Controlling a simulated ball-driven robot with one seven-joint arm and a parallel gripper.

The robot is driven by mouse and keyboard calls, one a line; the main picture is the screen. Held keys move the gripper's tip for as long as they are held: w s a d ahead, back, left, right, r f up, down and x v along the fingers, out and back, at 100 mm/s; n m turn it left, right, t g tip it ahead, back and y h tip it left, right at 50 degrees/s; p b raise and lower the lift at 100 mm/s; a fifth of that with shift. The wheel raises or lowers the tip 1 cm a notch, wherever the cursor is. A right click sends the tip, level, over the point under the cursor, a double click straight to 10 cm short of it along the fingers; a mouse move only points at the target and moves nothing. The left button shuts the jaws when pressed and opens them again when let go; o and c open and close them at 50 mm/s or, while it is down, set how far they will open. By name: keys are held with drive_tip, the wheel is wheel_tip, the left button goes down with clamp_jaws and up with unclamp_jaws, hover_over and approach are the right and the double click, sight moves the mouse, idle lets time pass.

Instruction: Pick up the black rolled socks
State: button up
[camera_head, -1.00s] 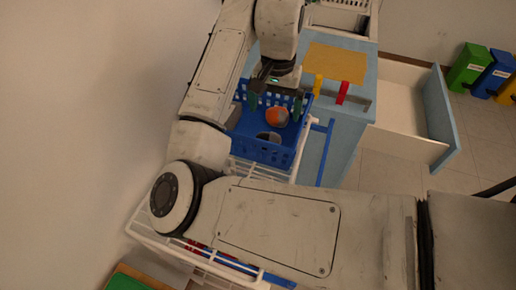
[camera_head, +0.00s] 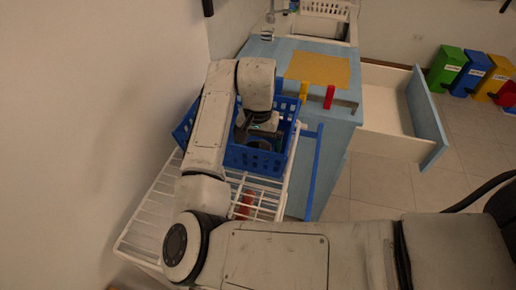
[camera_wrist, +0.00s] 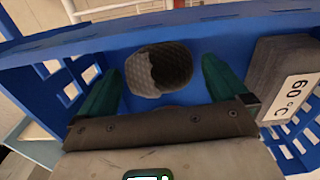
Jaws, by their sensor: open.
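The black rolled socks (camera_wrist: 160,69) lie on the floor of the blue basket (camera_wrist: 120,38) in the wrist view, showing as a dark grey textured roll. My gripper (camera_wrist: 160,85) is open, with its green fingers on either side of the socks in that view. I cannot tell whether the fingers touch them. In the head view, my gripper (camera_head: 258,140) reaches down into the blue basket (camera_head: 254,161), and my arm hides much of the inside.
A dark block labelled 60°C (camera_wrist: 286,85) is at the right in the wrist view. The basket stands on a white wire rack (camera_head: 150,215). A light blue cabinet (camera_head: 330,135) with an open drawer (camera_head: 385,115) is to the right.

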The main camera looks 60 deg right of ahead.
drive_tip(key=shift+f, duration=0.65)
drive_tip(key=shift+c, duration=0.5)
drive_tip(key=c, duration=0.9)
